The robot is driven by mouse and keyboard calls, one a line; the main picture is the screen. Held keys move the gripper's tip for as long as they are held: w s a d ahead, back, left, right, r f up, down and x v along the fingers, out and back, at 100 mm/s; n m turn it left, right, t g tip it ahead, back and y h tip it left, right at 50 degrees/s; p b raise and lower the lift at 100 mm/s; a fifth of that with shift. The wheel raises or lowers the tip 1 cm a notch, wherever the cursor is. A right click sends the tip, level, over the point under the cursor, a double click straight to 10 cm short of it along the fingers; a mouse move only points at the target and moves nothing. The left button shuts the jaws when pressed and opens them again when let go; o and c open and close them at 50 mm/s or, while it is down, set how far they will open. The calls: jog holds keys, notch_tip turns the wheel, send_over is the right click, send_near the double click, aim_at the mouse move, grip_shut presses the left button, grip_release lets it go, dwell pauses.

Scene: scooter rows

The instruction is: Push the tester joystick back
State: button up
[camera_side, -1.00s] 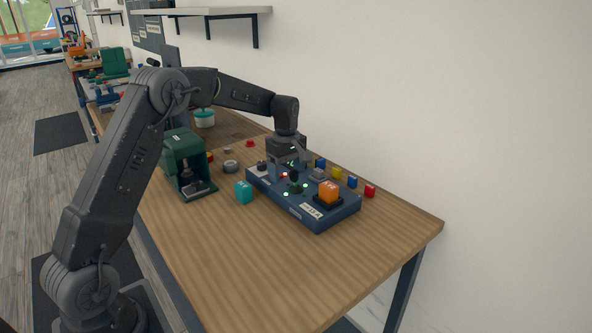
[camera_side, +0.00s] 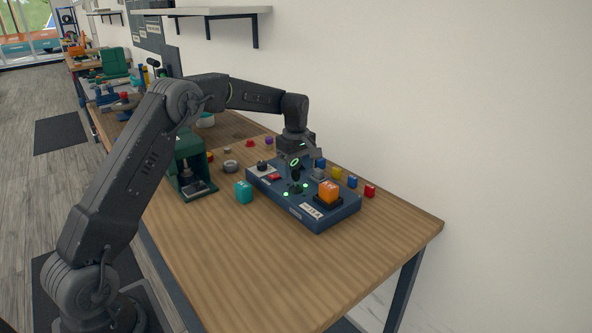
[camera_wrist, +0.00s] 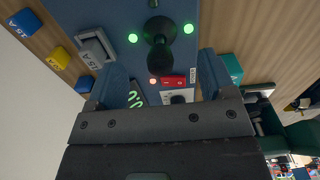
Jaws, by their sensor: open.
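The tester (camera_side: 322,216) is a dark blue box on the wooden bench. Its black joystick (camera_side: 296,175) stands near the middle, with green lights around its base. In the wrist view the joystick (camera_wrist: 160,52) shows its black knob just ahead of the gap between my fingers, with a lit green light on either side. My gripper (camera_side: 302,162) is low over the tester, beside the joystick. In the wrist view my gripper (camera_wrist: 163,78) is open and empty, its fingers spread to the left and right. I cannot tell whether a finger touches the joystick.
The tester also carries an orange button (camera_side: 329,191), a red switch (camera_wrist: 172,80) and a grey latch (camera_wrist: 95,46). Coloured blocks (camera_side: 352,181) line its wall side. A teal block (camera_side: 243,192) and a green press (camera_side: 190,167) stand to its left. The front bench is clear.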

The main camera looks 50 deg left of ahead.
jog(key=shift+r, duration=3.55)
